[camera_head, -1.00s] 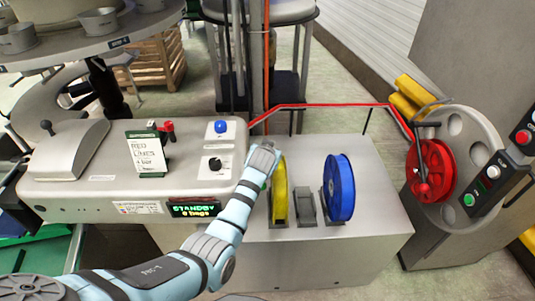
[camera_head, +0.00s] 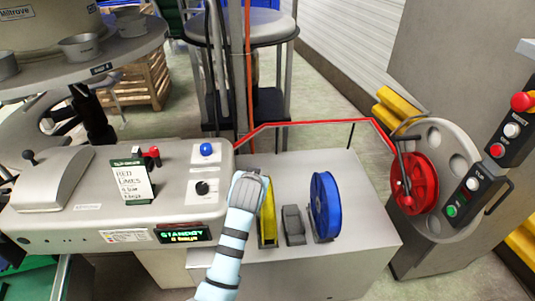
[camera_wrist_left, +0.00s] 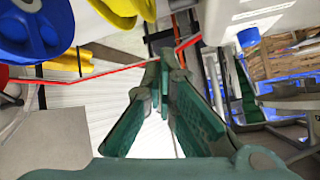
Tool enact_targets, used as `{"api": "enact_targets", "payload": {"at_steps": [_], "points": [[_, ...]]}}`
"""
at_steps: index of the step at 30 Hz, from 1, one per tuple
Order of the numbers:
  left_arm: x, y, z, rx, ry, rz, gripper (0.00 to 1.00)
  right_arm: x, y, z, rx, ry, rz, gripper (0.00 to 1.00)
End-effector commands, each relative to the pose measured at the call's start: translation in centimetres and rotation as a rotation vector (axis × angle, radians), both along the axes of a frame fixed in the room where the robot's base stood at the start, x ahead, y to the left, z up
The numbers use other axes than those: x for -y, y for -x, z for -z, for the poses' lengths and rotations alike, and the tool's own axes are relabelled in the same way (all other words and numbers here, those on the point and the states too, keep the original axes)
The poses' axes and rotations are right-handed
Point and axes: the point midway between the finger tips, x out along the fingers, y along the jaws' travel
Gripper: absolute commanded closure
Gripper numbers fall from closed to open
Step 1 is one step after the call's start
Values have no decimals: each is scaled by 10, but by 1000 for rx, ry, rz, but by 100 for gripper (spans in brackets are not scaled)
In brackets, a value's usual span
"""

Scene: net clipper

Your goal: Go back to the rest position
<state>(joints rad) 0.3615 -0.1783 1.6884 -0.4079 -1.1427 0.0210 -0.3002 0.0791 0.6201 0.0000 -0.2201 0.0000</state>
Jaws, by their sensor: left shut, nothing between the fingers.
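My left arm (camera_head: 229,250) rises from the bottom of the head view, its wrist in front of the machine's grey top, between the control panel and the yellow reel. The fingers of that gripper are hidden behind the wrist there. In the left wrist view my left gripper (camera_wrist_left: 164,62) shows its green fingers meeting at the tips, shut with nothing between them. My right gripper is in neither view.
A yellow reel (camera_head: 267,218) and a blue reel (camera_head: 325,205) stand upright right of my wrist. The control box (camera_head: 180,207) with a blue button is close on the left. A red line (camera_head: 310,122) runs behind to a red reel (camera_head: 415,183) at the right.

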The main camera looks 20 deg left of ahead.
Motion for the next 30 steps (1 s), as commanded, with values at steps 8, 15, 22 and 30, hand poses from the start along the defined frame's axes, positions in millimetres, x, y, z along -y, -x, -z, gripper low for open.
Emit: {"api": "enact_targets", "payload": {"at_steps": [8, 15, 22, 30], "points": [[-15, 40, 33, -73, 15, -14, 100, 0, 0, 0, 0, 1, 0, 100], [-40, 176, 98, -295, 58, -4, 100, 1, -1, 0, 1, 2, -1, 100], [-42, 284, 114, -469, 80, 53, 100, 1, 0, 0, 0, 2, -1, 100], [-40, 351, 147, -617, 101, 110, 100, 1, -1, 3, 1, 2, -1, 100]]}}
